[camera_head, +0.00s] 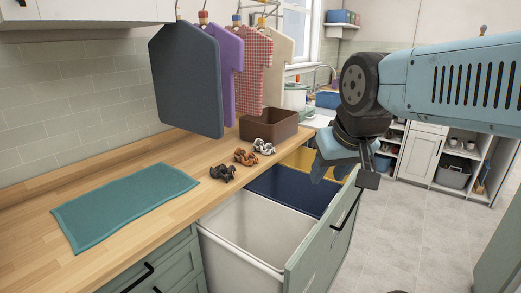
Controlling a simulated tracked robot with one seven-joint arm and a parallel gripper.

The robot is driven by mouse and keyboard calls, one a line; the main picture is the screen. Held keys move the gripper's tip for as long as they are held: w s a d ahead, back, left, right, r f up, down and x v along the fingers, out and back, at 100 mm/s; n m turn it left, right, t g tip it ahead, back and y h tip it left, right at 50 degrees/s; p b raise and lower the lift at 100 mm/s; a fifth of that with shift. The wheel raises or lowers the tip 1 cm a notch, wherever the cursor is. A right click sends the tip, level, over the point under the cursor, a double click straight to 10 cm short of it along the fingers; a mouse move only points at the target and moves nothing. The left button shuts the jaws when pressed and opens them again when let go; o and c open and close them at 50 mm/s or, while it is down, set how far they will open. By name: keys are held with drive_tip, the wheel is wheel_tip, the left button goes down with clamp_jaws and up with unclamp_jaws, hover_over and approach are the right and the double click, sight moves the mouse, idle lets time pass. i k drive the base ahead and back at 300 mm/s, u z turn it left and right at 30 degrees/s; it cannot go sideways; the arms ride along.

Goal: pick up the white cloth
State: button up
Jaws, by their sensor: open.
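A cream-white cloth (279,62) hangs at the back of a row of hanging cloths. It is the only whitish cloth I can make out, and the red checked one partly covers it. My gripper (344,176) points down in the right half of the view, above the pulled-out drawer (322,240). Its jaws are open, with no cloth visible between them. It is apart from the hanging cloths, to the right of and lower than the cream one.
Red checked (253,65), purple (228,60) and dark grey-blue (187,80) cloths hang in front. A teal towel (125,203) lies on the wooden counter near clips (246,156) and a brown box (268,128). The drawer holds white (240,243), navy (290,190) and yellow (300,158) bins.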

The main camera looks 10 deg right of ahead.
sight(259, 145)
drive_tip(key=u, duration=0.9)
drive_tip(key=k, duration=0.45)
drive_tip(key=z, duration=1.75)
drive_tip(key=i, duration=0.5)
